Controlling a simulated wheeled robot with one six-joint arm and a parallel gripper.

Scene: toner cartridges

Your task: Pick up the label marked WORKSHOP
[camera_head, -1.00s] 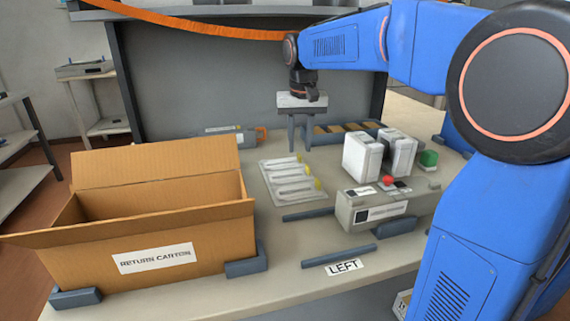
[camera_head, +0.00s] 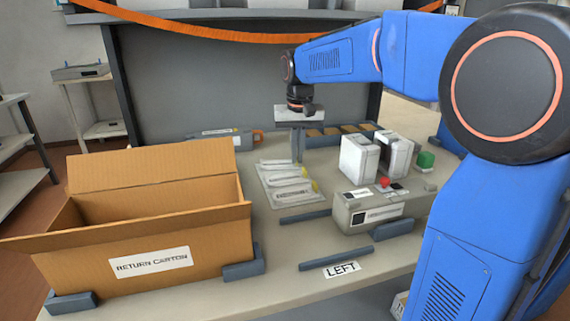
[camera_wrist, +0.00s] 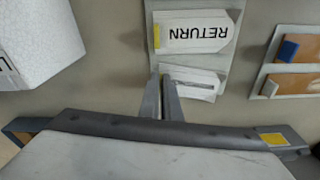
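Several white labels with yellow ends lie on a pale backing tray (camera_head: 268,199), right of the carton. My gripper (camera_head: 299,160) points down at the far end of this tray. In the wrist view its fingers (camera_wrist: 164,82) are close together around the yellow end of a white label (camera_wrist: 195,86). The writing on that label cannot be read, and the fingers hide part of it. A label reading RETURN (camera_wrist: 195,32) lies beside it, upside down in the wrist view, untouched. I cannot read WORKSHOP on any label.
An open cardboard box marked RETURN CARTON (camera_head: 188,242) stands at the left. White blocks (camera_head: 359,158) and a grey device with a red button (camera_head: 350,217) stand to the right. A rack with brown slots (camera_head: 335,131) lies behind. A LEFT sign (camera_head: 343,269) lies in front.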

